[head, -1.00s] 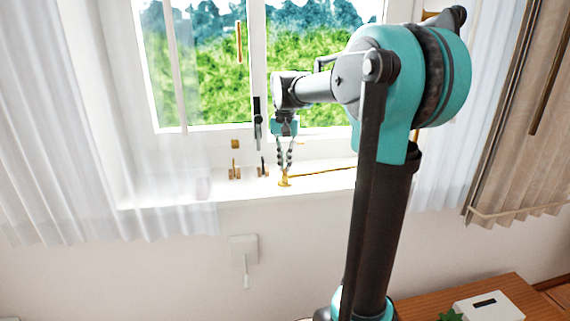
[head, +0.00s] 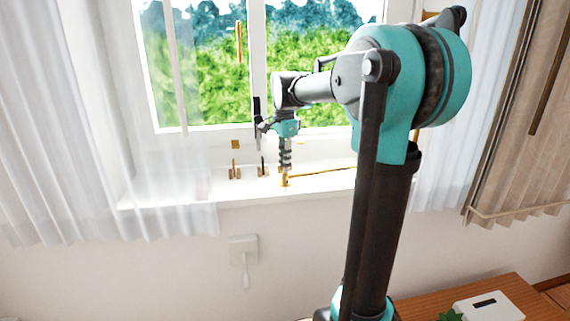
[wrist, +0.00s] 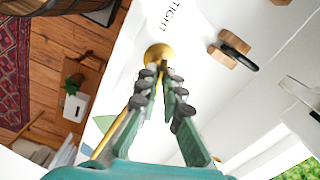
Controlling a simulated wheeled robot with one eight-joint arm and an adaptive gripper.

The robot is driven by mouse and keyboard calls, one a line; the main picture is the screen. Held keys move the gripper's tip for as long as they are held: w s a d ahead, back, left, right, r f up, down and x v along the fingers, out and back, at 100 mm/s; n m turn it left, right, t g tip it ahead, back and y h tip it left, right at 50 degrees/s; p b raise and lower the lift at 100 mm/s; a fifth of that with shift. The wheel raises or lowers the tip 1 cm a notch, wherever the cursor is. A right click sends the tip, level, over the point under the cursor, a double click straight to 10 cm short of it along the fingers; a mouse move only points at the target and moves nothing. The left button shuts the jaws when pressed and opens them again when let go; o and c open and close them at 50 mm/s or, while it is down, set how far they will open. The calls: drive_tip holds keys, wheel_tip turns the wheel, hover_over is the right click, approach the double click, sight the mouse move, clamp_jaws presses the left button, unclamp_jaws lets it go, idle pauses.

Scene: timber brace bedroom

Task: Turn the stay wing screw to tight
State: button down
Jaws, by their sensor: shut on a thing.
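The brass stay wing screw (head: 284,182) stands on the white window sill, at the end of a thin brass stay bar (head: 325,172). In the wrist view its round brass base (wrist: 157,53) shows just beyond my fingertips, beside the printed word TIGHT (wrist: 176,14). My gripper (head: 285,168) points down over the screw, with its fingers shut on the screw's upper part. In the wrist view the fingers (wrist: 162,72) close together at the brass part and hide most of the wing. The wing's exact angle cannot be told.
Small wood and dark fittings (head: 263,168) stand on the sill left of the screw, also in the wrist view (wrist: 233,50). A dark window handle (head: 257,120) is close to my wrist. A white curtain (head: 150,180) hangs left. A wooden table (head: 500,300) is low right.

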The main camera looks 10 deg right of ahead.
drive_tip(key=shift+m, duration=1.1)
drive_tip(key=c, duration=1.7)
unclamp_jaws()
wheel_tip(320, 180, up, 12)
